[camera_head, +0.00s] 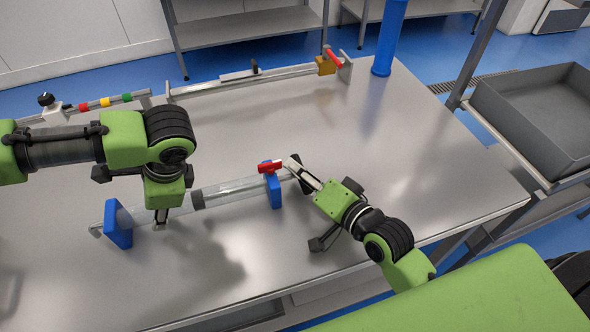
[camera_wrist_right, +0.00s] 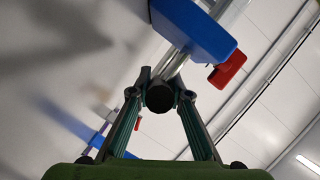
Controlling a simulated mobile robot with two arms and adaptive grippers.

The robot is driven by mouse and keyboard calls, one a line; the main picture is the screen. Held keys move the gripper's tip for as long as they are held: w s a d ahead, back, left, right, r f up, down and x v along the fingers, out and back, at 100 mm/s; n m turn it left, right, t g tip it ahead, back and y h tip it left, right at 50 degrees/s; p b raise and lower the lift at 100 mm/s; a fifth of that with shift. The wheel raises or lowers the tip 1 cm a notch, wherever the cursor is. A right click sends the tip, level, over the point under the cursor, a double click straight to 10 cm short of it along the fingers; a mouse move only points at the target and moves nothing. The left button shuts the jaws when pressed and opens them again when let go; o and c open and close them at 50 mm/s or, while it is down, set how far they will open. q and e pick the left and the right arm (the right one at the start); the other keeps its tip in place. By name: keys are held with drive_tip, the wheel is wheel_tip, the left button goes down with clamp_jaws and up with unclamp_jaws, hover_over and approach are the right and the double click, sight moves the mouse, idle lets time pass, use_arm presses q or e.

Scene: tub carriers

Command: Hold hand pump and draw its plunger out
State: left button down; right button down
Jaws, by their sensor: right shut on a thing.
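The hand pump (camera_head: 238,190) is a clear tube lying between two blue end blocks, with a dark piston band (camera_head: 197,199) partway along it. A red piece (camera_head: 269,167) is at the right blue block (camera_head: 274,189). My left gripper (camera_head: 162,222) points down at the left part of the tube; the arm hides its fingers, so its closure is unclear. My right gripper (camera_head: 296,172) is at the pump's right end. In the right wrist view its fingers are shut on the plunger's dark round end (camera_wrist_right: 159,97), whose rod runs to the blue block (camera_wrist_right: 195,28).
A long rail device (camera_head: 245,77) with a red lever lies along the table's back edge. A blue cylinder (camera_head: 389,40) stands at the back right. A grey tub (camera_head: 535,110) is beyond the table's right edge. The table's right part is clear.

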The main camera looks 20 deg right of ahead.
use_arm(q)
drive_tip(key=shift+a, duration=0.1)
use_arm(e)
drive_tip(key=d, duration=1.1)
drive_tip(key=shift+s+d+f, duration=0.1)
drive_tip(key=shift+d+f, duration=0.15)
drive_tip(key=shift+d, duration=0.1)
drive_tip(key=shift+d+r, duration=0.1)
drive_tip(key=shift+d, duration=0.5)
drive_tip(key=c, duration=1.9)
unclamp_jaws()
drive_tip(key=v, duration=1)
drive_tip(key=shift+s+d, duration=0.15)
drive_tip(key=shift+s, duration=0.1)
drive_tip(key=shift+s+d+r, duration=0.15)
drive_tip(key=shift+s+r, duration=0.15)
drive_tip(key=shift+s, duration=0.25)
